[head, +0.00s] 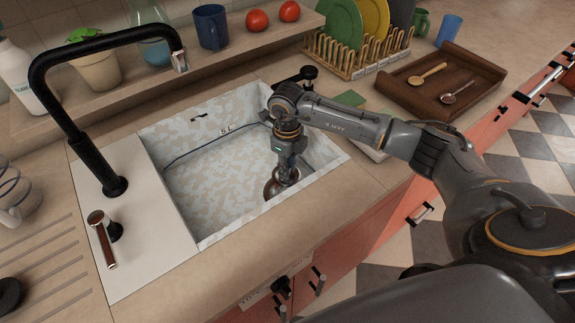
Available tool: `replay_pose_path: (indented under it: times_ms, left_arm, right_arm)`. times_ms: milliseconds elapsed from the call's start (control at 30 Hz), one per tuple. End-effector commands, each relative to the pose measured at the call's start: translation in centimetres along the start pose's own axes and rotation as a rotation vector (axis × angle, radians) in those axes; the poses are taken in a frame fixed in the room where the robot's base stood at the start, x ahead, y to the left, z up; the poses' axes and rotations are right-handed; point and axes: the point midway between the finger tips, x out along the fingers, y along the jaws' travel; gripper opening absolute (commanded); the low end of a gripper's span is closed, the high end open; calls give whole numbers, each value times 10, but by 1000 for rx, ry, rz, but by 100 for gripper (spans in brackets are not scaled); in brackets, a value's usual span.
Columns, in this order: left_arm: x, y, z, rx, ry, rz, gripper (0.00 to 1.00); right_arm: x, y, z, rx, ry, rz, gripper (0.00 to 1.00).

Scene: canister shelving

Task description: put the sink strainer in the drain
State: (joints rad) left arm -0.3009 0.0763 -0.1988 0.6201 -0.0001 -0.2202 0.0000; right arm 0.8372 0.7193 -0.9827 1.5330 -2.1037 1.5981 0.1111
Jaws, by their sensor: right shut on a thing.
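The sink (205,190) is a pale, mottled basin set in the counter. My right gripper (283,176) reaches down into its right side, fingers pointing down. It is shut on a round, brownish metal piece, which looks like the sink strainer (270,189), low in the basin near the right front wall. The gripper covers part of the strainer. I cannot tell whether the strainer touches the sink floor. The drain cannot be made out; the strainer, gripper or near wall may hide it. My left gripper is not in view.
A black faucet (72,130) arches over the left side, with a lever (102,238) in front. A shelf (150,90) with a blue mug (211,27) and tomatoes runs behind. A dish rack (352,62) and wooden tray (400,93) stand right. The basin's left part is clear.

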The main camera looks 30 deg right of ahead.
Motion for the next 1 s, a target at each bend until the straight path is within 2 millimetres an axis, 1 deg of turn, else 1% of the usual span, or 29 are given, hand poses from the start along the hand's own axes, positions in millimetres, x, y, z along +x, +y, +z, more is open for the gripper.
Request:
replay_pose_path:
  times_ms: [33, 1000]
  left_arm:
    - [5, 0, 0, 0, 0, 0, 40]
    - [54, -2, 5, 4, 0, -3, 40]
  right_arm:
    - [6, 0, 0, 0, 0, 0, 0]
    - [64, 0, 0, 1, 0, 0, 0]
